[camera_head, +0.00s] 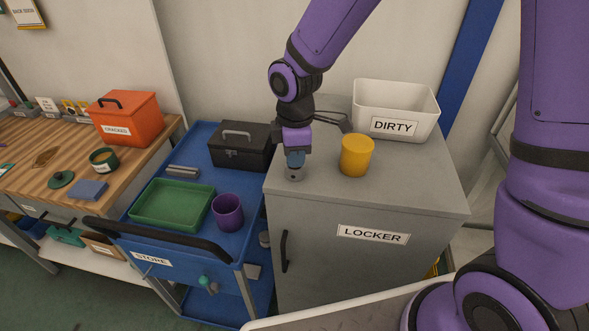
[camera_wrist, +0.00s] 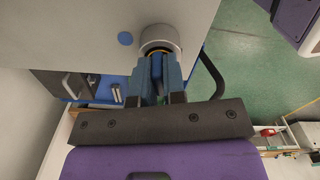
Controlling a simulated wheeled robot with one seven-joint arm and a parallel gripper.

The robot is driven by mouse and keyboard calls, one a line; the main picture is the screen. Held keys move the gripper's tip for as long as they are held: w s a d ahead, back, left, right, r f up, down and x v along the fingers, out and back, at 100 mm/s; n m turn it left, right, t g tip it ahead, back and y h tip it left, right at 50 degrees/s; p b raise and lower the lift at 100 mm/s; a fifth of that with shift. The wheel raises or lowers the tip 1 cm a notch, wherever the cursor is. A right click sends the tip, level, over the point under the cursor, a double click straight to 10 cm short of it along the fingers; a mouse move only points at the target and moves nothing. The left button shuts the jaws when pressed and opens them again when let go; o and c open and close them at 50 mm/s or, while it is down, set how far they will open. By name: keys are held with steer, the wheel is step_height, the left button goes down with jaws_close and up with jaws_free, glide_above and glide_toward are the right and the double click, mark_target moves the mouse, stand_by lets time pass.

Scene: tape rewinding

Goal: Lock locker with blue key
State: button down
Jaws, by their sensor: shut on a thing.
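The grey locker (camera_head: 345,265) has its door shut, with a black handle and a LOCKER label. A round grey lock cylinder (camera_head: 295,174) stands at the front left of its top; it also shows in the wrist view (camera_wrist: 160,36). My gripper (camera_head: 295,160) points straight down over the lock and is shut on the blue key (camera_wrist: 157,66). In the wrist view its fingertips (camera_wrist: 158,62) reach the lock's rim. Most of the key is hidden between the fingers, and I cannot tell how deep it sits in the lock. A blue dot (camera_wrist: 125,38) marks the top beside the lock.
A yellow cup (camera_head: 356,156) and a white DIRTY bin (camera_head: 395,108) stand on the locker. The blue STORE cart (camera_head: 190,257) at left holds a black box (camera_head: 243,148), a green tray (camera_head: 170,205) and a purple cup (camera_head: 228,212). An orange box (camera_head: 127,118) sits on the wooden bench.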

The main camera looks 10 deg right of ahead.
stand_by(0.3)
steer(key=shift+r, duration=3)
